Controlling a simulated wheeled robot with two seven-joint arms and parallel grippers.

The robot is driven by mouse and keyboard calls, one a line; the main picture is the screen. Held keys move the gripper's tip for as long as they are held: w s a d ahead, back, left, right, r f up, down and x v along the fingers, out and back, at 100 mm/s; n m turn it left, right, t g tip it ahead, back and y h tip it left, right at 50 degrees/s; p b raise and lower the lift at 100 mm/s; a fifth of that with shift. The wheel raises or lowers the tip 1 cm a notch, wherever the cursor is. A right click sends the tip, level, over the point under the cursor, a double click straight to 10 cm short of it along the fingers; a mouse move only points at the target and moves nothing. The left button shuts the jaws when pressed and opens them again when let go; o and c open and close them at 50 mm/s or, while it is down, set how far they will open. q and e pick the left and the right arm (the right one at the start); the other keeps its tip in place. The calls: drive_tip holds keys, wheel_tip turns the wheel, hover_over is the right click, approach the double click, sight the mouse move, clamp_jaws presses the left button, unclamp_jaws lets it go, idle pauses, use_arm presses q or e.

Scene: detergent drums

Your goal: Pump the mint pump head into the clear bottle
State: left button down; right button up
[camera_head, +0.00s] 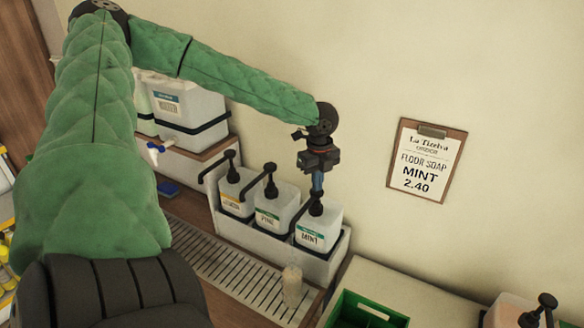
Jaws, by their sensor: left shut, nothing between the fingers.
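The mint bottle (316,231) stands at the right end of a white rack, with a label reading MINT. Its black pump head (317,206) is directly under my left gripper (317,186). The left gripper is shut and points down, its fingertips at or just above the pump top; I cannot tell whether they touch. The clear bottle (292,286) is small and stands on the slatted drip grate in front of the mint bottle, below its pump. The pump's spout is largely hidden. My right gripper is not in view.
Two more pump bottles, the pine one (276,211) and one with an orange label (236,192), stand left of mint in the rack (262,236). A green crate (366,310) is at lower right. A clipboard (427,160) hangs on the wall. Large drums (186,106) stand behind left.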

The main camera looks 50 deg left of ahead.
use_arm(q)
drive_tip(key=shift+f, duration=0.4)
drive_tip(key=shift+r, duration=0.1)
drive_tip(key=shift+r+p, duration=2.1)
drive_tip(key=shift+r, duration=0.65)
wheel_tip(320, 180, up, 6)
drive_tip(key=p, duration=0.5)
